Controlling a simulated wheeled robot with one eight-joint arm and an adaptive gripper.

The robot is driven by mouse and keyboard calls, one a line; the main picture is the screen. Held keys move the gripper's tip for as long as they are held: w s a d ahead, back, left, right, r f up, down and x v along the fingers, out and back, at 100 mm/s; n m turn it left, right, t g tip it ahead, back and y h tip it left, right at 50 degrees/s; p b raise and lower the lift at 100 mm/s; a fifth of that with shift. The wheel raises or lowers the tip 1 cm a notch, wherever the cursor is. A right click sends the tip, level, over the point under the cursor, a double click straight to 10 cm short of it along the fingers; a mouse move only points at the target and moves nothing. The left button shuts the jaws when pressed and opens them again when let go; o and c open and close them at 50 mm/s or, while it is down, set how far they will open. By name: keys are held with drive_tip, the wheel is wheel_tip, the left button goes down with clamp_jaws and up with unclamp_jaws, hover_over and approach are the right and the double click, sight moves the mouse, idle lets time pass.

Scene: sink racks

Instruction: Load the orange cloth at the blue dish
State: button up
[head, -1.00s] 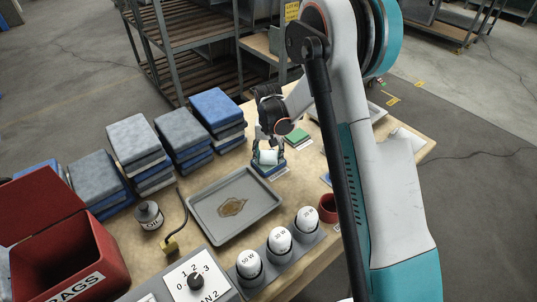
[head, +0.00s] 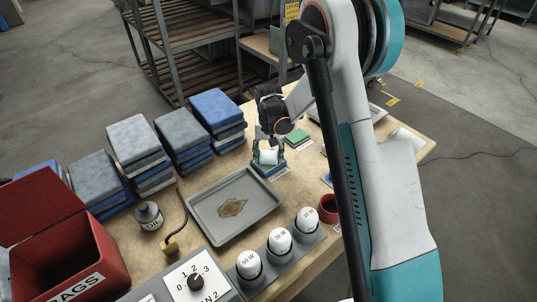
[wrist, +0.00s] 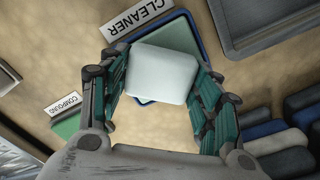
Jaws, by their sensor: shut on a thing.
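My gripper (wrist: 160,95) is shut on a pale, whitish block with rounded edges (wrist: 163,74), one finger on each side of it. The block also shows small between the fingers in the head view (head: 268,157). The blue dish (wrist: 197,32) with a green inside is directly beneath the block, by the CLEANER label. In the head view the dish (head: 262,172) shows just below my gripper. I cannot tell whether the block touches the dish. I see no clearly orange cloth.
A grey tray (head: 206,227) with a brown stain lies in front. A green pad (head: 297,137) is by the COMPOUND label.

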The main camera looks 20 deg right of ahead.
drive_tip(key=shift+r+p, duration=1.65)
drive_tip(key=shift+r, duration=1.65)
